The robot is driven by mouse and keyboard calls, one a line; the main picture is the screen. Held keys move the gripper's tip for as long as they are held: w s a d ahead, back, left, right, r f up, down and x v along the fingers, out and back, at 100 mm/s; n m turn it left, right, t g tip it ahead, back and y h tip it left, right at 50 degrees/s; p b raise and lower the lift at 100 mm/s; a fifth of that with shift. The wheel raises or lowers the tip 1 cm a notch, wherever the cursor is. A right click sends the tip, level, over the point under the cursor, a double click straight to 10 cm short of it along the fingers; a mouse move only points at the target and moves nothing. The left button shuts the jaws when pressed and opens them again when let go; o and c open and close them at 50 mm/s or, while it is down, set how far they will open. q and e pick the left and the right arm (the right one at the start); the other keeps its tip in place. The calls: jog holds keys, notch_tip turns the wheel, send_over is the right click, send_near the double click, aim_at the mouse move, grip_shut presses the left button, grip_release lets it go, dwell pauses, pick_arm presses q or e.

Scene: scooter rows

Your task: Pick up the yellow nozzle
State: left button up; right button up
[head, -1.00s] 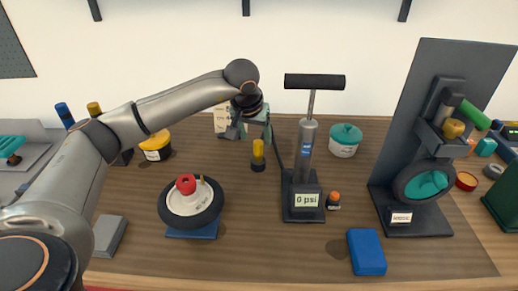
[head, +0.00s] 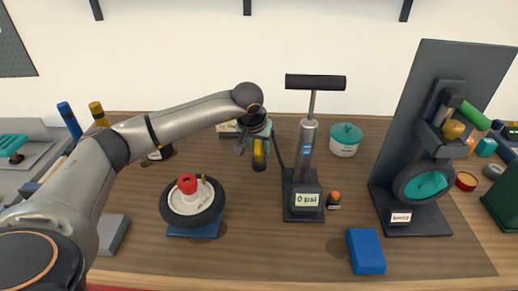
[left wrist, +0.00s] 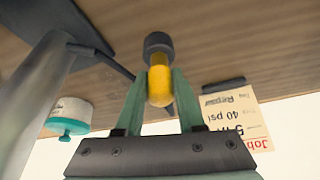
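The yellow nozzle (head: 258,149) stands upright on the table, left of the floor pump (head: 307,150). It has a yellow upper part and a black lower end. In the left wrist view the nozzle (left wrist: 160,85) sits between the two green fingers. My left gripper (head: 257,145) is around the upper part of the nozzle, and in the left wrist view its fingers (left wrist: 160,78) lie against both sides. The fingers partly hide the nozzle in the head view. My right gripper is not in view.
A wheel (head: 192,203) lies on a blue stand in front. A teal-lidded tub (head: 346,141) stands behind the pump. A job card (left wrist: 234,120) is beside the gripper.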

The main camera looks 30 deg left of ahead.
pick_arm(q)
grip_shut()
jog(key=shift+r, duration=0.15)
